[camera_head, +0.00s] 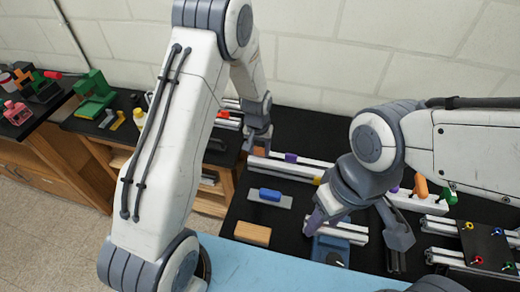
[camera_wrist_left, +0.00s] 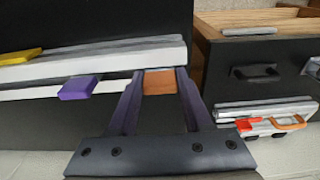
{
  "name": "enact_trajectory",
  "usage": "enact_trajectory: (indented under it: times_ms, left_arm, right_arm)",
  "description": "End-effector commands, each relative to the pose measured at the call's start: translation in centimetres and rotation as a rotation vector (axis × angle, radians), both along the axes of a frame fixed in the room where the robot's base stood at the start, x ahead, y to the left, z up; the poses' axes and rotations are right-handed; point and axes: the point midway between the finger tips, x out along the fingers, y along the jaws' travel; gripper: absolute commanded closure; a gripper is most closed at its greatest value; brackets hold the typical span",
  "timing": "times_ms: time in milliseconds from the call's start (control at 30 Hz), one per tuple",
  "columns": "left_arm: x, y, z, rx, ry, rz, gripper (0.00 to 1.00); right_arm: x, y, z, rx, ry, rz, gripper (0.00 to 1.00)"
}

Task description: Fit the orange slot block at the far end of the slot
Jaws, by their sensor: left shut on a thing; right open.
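The orange slot block (camera_wrist_left: 160,82) is between the fingers of my left gripper (camera_wrist_left: 158,76) in the left wrist view. In the head view it shows as a small orange patch (camera_head: 258,151) below my left gripper (camera_head: 257,136). It is at the end of a pale slotted rail (camera_wrist_left: 120,55), but I cannot tell whether it sits in the slot. A purple block (camera_wrist_left: 78,89) is on the rail, apart from the orange one; a yellow block (camera_wrist_left: 20,57) is further along. My right gripper (camera_head: 358,226) is open over the bench's middle, fingers spread wide.
A blue block on a grey plate (camera_head: 270,195), a wooden block (camera_head: 253,233) and a blue fixture (camera_head: 330,250) lie on the black bench. Another rail with orange and green pieces (camera_head: 421,187) is at right. A dark plate with coloured knobs (camera_head: 487,245) is at far right.

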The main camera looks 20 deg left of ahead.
Motion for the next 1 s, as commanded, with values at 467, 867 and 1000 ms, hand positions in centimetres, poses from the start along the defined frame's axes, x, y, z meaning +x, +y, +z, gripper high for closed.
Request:
enact_trajectory:
  times_ms: [467,867,1000]
  left_arm:
    - [0.0,0.0,-0.2,0.000,0.000,0.000,0.16]
    - [-0.5,0.0,5.1,-0.001,-0.007,-0.001,0.16]
    - [-0.9,0.0,7.7,-0.001,-0.006,-0.001,0.16]
  right_arm:
    - [0.0,0.0,-0.1,0.000,0.000,-0.002,0.50]
    - [0.0,0.0,-1.9,0.000,0.001,-0.007,0.50]
    - [0.0,0.0,-2.4,0.000,0.001,-0.007,0.50]
